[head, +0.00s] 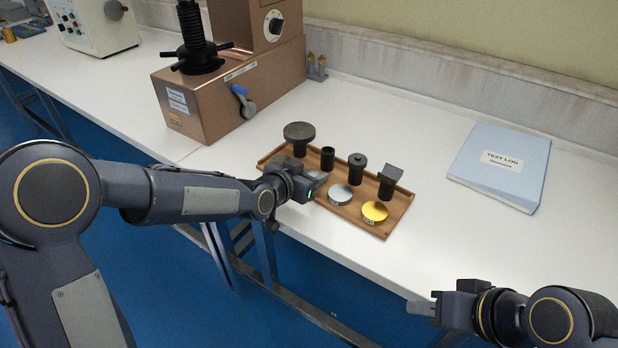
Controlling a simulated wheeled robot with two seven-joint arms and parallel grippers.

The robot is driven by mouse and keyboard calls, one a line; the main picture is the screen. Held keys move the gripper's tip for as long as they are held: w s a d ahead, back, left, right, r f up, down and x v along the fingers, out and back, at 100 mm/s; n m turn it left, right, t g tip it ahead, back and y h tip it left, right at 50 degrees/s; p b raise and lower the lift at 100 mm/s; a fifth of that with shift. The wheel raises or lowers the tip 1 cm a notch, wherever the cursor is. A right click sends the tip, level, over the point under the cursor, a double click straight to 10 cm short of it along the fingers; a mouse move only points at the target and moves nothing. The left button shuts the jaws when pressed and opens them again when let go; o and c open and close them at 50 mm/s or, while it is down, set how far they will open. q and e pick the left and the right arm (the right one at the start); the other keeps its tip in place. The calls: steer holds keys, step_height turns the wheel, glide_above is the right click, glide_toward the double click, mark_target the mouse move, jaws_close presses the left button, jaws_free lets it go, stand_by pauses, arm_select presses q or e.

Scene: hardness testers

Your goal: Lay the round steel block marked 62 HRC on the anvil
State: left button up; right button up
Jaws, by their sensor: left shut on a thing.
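My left gripper (312,184) is at the left front of the wooden tray (402,208), shut on a grey round steel block (317,174) that its fingers partly hide. A silver round block (340,194) and a yellow-topped round block (374,211) lie in the tray to its right. Their markings are too small to read, so I cannot tell which says 62 HRC. The brown hardness tester (225,90) stands behind left, with its black screw and handwheel (195,57). The top of the screw is cut off, and I see no anvil on it. My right gripper (422,307) is near the table's front edge, apart from everything.
Several dark fittings stand along the tray's back, including a wide flat-topped one (299,132) and a notched one (391,172). A blue test log binder (502,165) lies at right. A white machine (95,25) stands far left. The bench between tray and binder is clear.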

arm_select(q)
steer(key=shift+r, duration=0.1)
steer(key=shift+r+p, duration=1.45)
steer(key=shift+r, duration=1.05)
steer(key=shift+f, duration=0.1)
